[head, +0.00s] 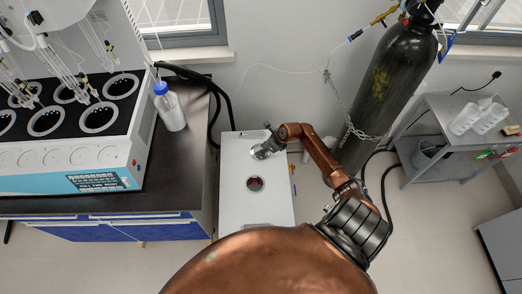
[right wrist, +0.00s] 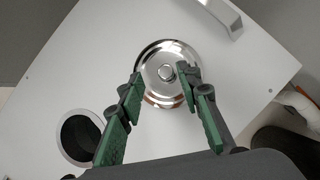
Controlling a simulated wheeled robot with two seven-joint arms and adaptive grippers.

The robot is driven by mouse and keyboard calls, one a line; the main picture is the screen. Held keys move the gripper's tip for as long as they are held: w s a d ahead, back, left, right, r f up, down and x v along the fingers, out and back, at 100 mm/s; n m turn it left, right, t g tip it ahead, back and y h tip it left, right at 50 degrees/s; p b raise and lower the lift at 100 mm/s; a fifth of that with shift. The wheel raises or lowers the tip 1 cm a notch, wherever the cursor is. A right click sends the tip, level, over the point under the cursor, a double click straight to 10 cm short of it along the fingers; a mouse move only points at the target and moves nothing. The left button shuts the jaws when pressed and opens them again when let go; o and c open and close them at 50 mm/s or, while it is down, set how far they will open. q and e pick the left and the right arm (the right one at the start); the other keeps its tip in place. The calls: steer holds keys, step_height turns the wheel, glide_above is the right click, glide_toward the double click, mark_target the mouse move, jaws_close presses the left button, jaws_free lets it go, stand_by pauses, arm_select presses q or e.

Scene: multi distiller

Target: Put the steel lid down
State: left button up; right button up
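The round steel lid (right wrist: 160,97) is shiny with a small knob in its middle. In the right wrist view it appears flat over the top of the white box (right wrist: 245,95); I cannot tell whether it touches that top. My right gripper (right wrist: 159,77) has its green fingers spread apart above the lid, with the knob between them and gaps beside it. In the head view the lid (head: 261,153) is small and partly hidden by my right gripper (head: 268,144). My left gripper is not in view.
A round dark opening (head: 255,184) lies in the box top nearer me, beside the lid. A handle (right wrist: 224,18) stands on the box. A dark bench (head: 178,165) with a distiller and bottle (head: 171,111) is at left. A gas cylinder (head: 388,85) stands at right.

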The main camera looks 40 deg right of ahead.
steer(key=p+v, duration=0.1)
steer(key=v, duration=0.9)
steer(key=shift+s+r+p, duration=0.15)
steer(key=shift+r+p, duration=0.15)
steer(key=shift+r, duration=0.05)
steer(key=shift+d, duration=0.1)
